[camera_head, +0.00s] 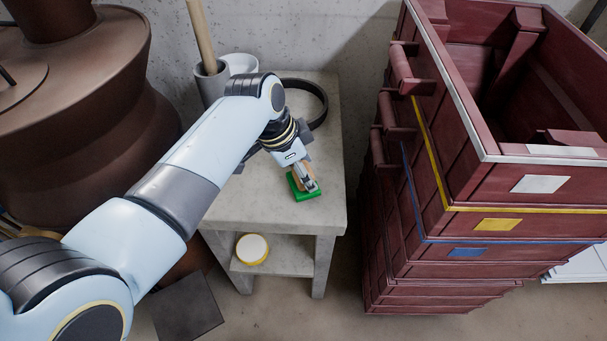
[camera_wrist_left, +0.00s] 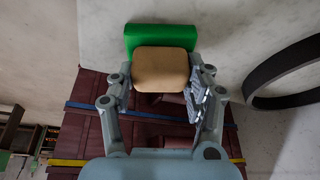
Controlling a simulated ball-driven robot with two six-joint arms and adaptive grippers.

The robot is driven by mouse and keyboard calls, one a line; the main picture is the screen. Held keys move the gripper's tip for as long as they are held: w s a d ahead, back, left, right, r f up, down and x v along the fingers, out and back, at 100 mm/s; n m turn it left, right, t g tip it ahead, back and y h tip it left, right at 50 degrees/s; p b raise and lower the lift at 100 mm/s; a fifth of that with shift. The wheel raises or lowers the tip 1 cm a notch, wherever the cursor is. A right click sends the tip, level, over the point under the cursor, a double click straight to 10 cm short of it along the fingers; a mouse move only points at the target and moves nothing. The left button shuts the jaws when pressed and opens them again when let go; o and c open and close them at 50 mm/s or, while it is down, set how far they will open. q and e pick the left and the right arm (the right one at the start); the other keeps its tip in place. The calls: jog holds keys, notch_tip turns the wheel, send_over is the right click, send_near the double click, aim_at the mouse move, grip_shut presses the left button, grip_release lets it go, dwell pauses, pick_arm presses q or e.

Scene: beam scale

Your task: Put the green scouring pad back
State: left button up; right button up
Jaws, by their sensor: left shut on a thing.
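The green scouring pad (camera_head: 306,196) is a green slab with a tan block on its near side; in the left wrist view the green slab (camera_wrist_left: 140,38) shows beyond the tan block (camera_wrist_left: 160,69). My left gripper (camera_head: 303,178) reaches down from the left, and its fingers are shut on the sides of the tan block. The pad is at the grey table's top (camera_head: 235,205), toward the right edge. I cannot tell whether it touches the top or hangs just above it. My right gripper is not in view.
A black ring (camera_head: 318,100) lies at the table's back, beside a grey pot (camera_head: 212,85) holding a wooden stick and a white cup (camera_head: 240,63). A yellow-and-white round thing (camera_head: 252,249) is on the lower shelf. Stacked dark red crates (camera_head: 450,190) stand right, brown vessels (camera_head: 90,110) left.

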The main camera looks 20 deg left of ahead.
pick_arm(q)
jog(key=shift+s+r, duration=0.1)
jog(key=o, duration=1.3)
jog(key=shift+o, duration=0.2)
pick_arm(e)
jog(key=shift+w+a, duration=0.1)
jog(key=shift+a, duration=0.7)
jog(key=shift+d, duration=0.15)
pick_arm(q)
jog(key=shift+r, duration=0.15)
jog(key=p+v, duration=0.1)
jog(key=v, duration=1)
jog(key=shift+r, duration=0.35)
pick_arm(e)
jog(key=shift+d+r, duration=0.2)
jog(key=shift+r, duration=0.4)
pick_arm(q)
jog(key=shift+s+a, duration=0.1)
jog(key=shift+a, duration=0.05)
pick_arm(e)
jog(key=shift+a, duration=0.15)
